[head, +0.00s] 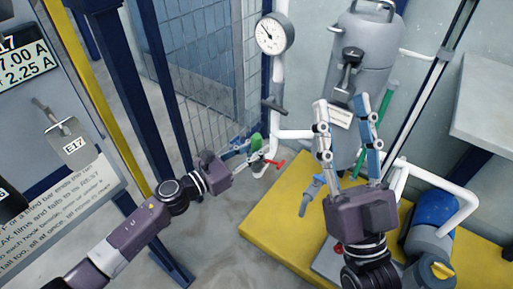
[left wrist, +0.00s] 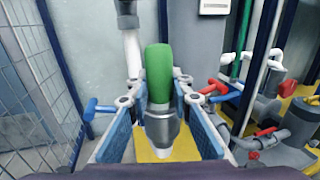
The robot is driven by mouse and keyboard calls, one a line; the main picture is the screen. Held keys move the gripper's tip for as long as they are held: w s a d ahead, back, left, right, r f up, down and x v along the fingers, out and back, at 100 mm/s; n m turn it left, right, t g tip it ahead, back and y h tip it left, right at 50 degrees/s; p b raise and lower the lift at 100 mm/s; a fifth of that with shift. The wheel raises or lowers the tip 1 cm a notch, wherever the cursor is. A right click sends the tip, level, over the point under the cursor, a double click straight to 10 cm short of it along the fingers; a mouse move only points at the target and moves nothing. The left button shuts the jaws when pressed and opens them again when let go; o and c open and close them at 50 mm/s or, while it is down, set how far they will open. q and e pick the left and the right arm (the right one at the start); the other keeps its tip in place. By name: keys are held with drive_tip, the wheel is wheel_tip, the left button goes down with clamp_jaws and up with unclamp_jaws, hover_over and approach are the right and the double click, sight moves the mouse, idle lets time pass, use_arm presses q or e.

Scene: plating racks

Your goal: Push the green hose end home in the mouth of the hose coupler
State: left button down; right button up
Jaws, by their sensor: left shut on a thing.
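The green hose end (head: 256,141) is at my left gripper (head: 247,149) in the head view. In the left wrist view the green hose end (left wrist: 158,73) stands upright between the blue-padded fingers of my left gripper (left wrist: 157,92), which is shut on it. Its lower end meets a grey flared fitting (left wrist: 161,130), which looks like the hose coupler, with a white part below. How deep the hose end sits is hidden. My right gripper (head: 341,104) is open and empty, its fingers pointing up.
A white pipe (head: 277,95) with a pressure gauge (head: 270,34) runs down behind the hose end. A red handle (head: 274,163) lies just right of it. A mesh fence (head: 210,80) stands behind. A grey tank (head: 358,65) and yellow platform (head: 262,218) are to the right.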

use_arm(q)
drive_tip(key=c, duration=1.7)
unclamp_jaws()
drive_tip(key=shift+o, duration=0.2)
drive_tip(key=shift+f, duration=0.1)
drive_tip(key=shift+s+a, duration=0.2)
drive_tip(key=shift+a, duration=0.1)
drive_tip(key=v, duration=1.1)
drive_tip(key=shift+s+a, duration=0.1)
